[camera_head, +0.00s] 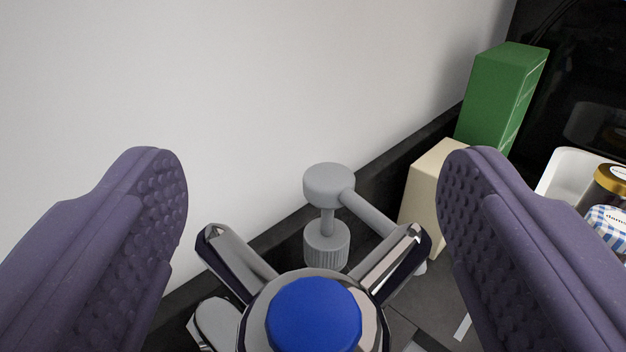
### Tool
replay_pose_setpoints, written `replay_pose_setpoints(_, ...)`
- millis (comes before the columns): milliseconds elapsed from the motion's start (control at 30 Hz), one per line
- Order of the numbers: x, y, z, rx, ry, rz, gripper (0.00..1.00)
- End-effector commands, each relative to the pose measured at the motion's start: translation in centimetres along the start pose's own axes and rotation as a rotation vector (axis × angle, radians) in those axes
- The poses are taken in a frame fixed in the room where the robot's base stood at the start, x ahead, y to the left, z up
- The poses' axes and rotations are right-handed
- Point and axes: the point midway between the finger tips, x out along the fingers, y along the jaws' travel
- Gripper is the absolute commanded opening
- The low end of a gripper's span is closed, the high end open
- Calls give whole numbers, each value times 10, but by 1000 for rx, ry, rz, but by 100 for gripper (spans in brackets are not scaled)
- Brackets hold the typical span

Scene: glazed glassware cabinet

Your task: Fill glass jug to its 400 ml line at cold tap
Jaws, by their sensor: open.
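The cold tap's round blue cap (314,314) shows at the bottom centre, with chrome arms of its handle (398,265) spreading left and right behind it. My gripper (312,170) is open and empty. Its two purple, studded fingers stand wide apart, one on each side of the tap handle in the picture. I cannot tell how far the fingers are from the handle. A grey fitting (329,186) with a round top, a side arm and a ribbed lower end shows just behind the handle. The glass jug and its 400 ml line are not in view.
A pale wall (220,80) rises behind the tap. A cream block (428,190) and a tall green box (497,95) stand to the right, near the right finger. A white tray (568,170) holds jars with a gold lid (612,180) and a blue-checked lid (608,222).

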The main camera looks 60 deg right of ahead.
Motion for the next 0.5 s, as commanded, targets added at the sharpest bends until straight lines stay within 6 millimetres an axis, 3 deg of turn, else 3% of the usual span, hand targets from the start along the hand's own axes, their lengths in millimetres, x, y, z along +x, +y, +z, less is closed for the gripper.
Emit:
replay_pose_setpoints(67, 0, 0, 0, 0, 0, 0, 81)
replay_pose_setpoints(300, 0, 0, 0, 0, 0, 0, 30)
replay_pose_setpoints(500, 0, -1, 3, 1, 4, -61, 30)
